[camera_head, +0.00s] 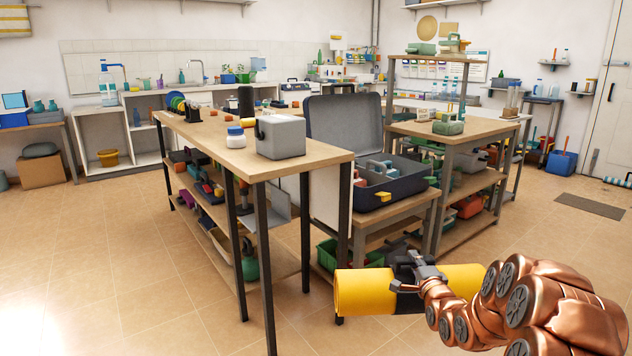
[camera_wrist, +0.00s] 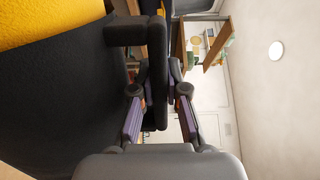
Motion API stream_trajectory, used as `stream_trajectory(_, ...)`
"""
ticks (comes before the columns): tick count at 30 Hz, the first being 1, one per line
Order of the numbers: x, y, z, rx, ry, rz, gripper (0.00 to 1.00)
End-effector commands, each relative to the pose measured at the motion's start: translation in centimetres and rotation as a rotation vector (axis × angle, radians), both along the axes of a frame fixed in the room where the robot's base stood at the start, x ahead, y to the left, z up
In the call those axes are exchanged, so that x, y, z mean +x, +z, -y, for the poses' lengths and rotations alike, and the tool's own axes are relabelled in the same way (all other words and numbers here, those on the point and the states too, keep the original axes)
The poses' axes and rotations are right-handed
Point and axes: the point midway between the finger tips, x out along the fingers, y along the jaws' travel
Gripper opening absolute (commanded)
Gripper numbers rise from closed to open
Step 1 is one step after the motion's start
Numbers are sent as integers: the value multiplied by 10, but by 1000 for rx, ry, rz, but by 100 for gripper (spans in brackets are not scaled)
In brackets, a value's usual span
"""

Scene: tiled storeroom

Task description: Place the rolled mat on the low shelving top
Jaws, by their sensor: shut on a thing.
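The rolled mat (camera_head: 364,291) is yellow with a dark band around its middle. It lies level across the lower right of the head view, in front of the benches and above the floor. My gripper (camera_head: 418,268) is shut on it at the dark band. In the wrist view the mat's yellow end (camera_wrist: 40,22) fills the upper left, and my gripper (camera_wrist: 160,95) closes around a dark handle-like bar. A low white shelving unit (camera_head: 95,112) with a pale top stands by the back wall at left; I cannot tell whether it is the one named.
A long wooden bench (camera_head: 205,135) with shelves beneath stands between me and the back wall. An open dark case (camera_head: 385,190) rests on a lower table right of it. Open tiled floor (camera_head: 110,260) lies at left. A dark floor mat (camera_head: 590,206) lies near the door.

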Motion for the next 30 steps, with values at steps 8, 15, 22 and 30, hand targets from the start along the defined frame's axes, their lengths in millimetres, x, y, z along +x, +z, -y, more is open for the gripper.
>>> stream_trajectory(8, -4, 68, -46, 0, -45, 6, 0)
stream_trajectory(15, -13, 104, -75, -1, -67, 7, 0)
stream_trajectory(22, -22, 124, -93, -1, -76, 6, 0)
stream_trajectory(30, -24, 144, -97, -1, -79, 4, 0)
